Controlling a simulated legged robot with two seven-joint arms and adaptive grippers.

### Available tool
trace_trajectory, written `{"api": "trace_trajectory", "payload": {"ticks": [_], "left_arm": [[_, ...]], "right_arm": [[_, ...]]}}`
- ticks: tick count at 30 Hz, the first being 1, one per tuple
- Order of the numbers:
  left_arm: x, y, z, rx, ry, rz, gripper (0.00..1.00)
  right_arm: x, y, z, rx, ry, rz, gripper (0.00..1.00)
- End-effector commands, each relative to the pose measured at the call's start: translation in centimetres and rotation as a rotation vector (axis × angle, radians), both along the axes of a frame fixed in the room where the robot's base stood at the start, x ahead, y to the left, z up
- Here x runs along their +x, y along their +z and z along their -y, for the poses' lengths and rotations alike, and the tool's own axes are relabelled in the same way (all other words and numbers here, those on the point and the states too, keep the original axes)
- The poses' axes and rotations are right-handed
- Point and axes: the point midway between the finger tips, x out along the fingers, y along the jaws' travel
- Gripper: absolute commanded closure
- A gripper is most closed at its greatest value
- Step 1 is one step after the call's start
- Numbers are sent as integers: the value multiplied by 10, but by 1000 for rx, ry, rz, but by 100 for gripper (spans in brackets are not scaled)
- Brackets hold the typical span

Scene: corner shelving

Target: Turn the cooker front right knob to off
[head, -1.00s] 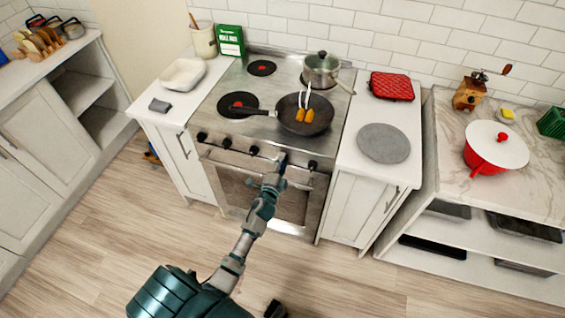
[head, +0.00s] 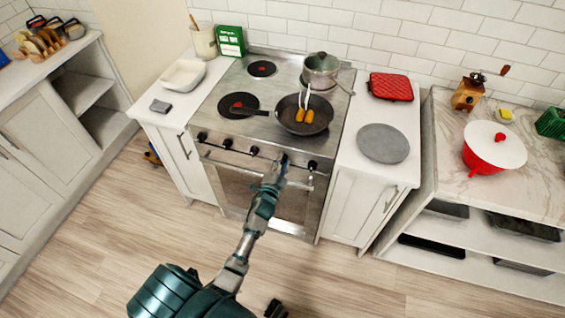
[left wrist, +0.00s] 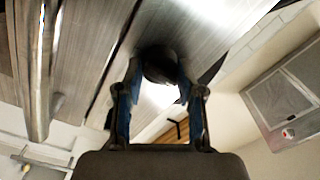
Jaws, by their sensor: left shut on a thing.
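The steel cooker (head: 222,160) has a row of black knobs along its front panel. My left gripper (head: 284,160) is at the right part of this panel, over the second knob from the right, which it mostly hides in the head view. The rightmost knob (head: 312,165) is uncovered just right of the gripper. In the left wrist view a round dark knob (left wrist: 160,64) sits between the blue fingers of my left gripper (left wrist: 158,82), which is shut on it. The knob's pointer cannot be made out.
A frying pan (head: 318,122) with yellow-orange food and a pot (head: 320,70) stand on the cooktop. Two left burners (head: 238,105) show red centres. The oven handle (head: 225,168) runs close below the knobs. The floor (head: 110,240) in front is clear.

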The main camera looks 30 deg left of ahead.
Motion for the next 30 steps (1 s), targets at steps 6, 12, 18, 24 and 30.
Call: {"api": "trace_trajectory", "payload": {"ticks": [6, 12, 18, 24, 30], "left_arm": [[-2, -6, -2, 0, 5, -13, 37], [-1, -3, 0, 1, 3, -8, 37], [-8, -3, 2, 1, 1, -6, 37], [-45, -4, 10, 0, 1, -8, 37], [-87, -5, 19, -1, 3, -10, 37]], "right_arm": [[0, 0, 0, 0, -2, 0, 9], [0, 1, 1, -1, -3, 0, 9], [-2, 1, -1, 2, -5, -1, 9], [-1, 1, 0, 1, -3, 0, 9], [0, 1, 0, 0, -2, 0, 9]]}}
